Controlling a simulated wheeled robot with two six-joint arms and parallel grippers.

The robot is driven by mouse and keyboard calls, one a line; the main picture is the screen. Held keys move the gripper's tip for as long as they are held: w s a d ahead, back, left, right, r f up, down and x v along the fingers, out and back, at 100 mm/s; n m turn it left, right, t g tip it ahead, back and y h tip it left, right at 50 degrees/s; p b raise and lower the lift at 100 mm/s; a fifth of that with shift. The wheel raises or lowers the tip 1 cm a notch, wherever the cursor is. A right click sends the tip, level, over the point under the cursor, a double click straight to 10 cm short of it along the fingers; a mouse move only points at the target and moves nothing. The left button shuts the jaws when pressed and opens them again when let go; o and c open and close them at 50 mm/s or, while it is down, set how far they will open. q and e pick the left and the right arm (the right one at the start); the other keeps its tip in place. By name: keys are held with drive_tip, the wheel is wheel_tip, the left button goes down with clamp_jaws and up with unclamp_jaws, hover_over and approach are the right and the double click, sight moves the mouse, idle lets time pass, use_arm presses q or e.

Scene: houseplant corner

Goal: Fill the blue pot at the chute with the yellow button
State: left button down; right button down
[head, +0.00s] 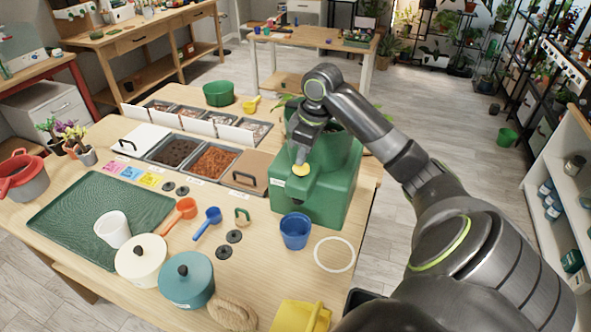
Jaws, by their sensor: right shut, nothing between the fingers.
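The blue pot (295,232) stands upright on the table, just in front of the green chute unit (318,196). Its inside looks blue, and I see no soil in it. The yellow button (301,170) is on the front of the green unit, above and behind the pot. My right gripper (302,157) is shut and empty, pointing down with its tips at the button. I cannot tell whether they press on it. My left gripper is out of view.
A white ring (334,254) lies flat right of the pot. A blue scoop (207,222), an orange scoop (179,215) and dark discs (234,237) lie to its left. Lidded jars (187,281) and a yellow container (300,316) stand at the front. Soil bins (213,162) are behind.

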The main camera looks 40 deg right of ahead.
drive_tip(key=shift+f+b, duration=0.4)
drive_tip(key=shift+f, duration=0.9)
drive_tip(key=shift+r, duration=0.2)
idle(3.8)
wheel_tip(320, 180, up, 5)
drive_tip(key=p, duration=0.6)
drive_tip(key=shift+s, duration=0.1)
